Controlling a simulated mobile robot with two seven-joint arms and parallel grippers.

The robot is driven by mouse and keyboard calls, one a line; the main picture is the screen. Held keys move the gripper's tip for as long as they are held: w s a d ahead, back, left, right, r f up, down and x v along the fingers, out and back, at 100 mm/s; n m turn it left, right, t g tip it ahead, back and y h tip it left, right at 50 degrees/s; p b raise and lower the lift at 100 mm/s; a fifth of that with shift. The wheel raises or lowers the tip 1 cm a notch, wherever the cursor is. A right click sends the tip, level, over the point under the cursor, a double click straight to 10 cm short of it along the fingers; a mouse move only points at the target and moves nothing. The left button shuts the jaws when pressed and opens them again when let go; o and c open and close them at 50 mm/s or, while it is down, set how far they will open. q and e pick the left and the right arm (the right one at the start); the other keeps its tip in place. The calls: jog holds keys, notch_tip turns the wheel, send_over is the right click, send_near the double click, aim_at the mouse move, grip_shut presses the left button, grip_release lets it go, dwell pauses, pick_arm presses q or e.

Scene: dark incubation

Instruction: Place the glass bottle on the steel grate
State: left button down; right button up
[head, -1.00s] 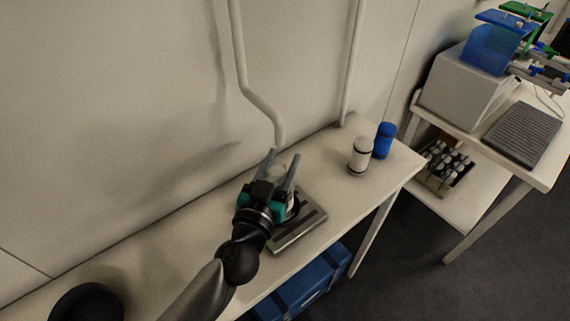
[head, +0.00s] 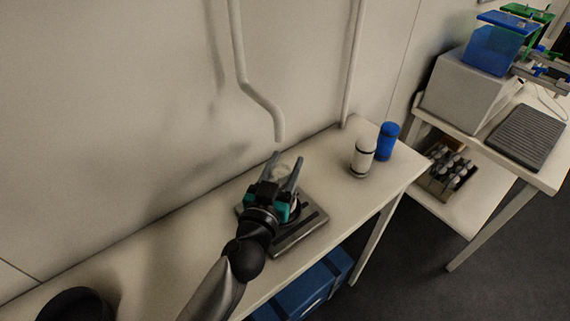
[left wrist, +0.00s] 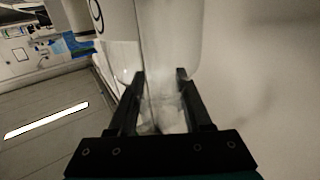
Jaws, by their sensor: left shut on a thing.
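My left gripper (head: 285,170) is shut on a clear glass bottle (left wrist: 165,40). The bottle shows faintly between the fingers in the head view (head: 285,164); much of it is hidden there by the gripper. The left wrist view shows the bottle between and beyond both fingers. A flat metal plate with dark slots (head: 303,234), which looks like the steel grate, lies on the bench under and beside my gripper and is partly covered by it. I cannot tell whether the bottle touches anything below. My right gripper is not in view.
A white bottle (head: 362,157) and a blue one (head: 386,141) stand at the bench's (head: 335,185) right end. Pipes (head: 262,104) run down the wall behind. A blue box (head: 305,292) sits below. The right table holds a grey machine (head: 465,95) and a ribbed grey mat (head: 526,137).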

pick_arm(q)
jog(key=shift+c, duration=1.7)
grip_release()
jog(key=shift+f, duration=0.1)
jog(key=shift+r, duration=0.2)
jog(key=v, duration=1.2)
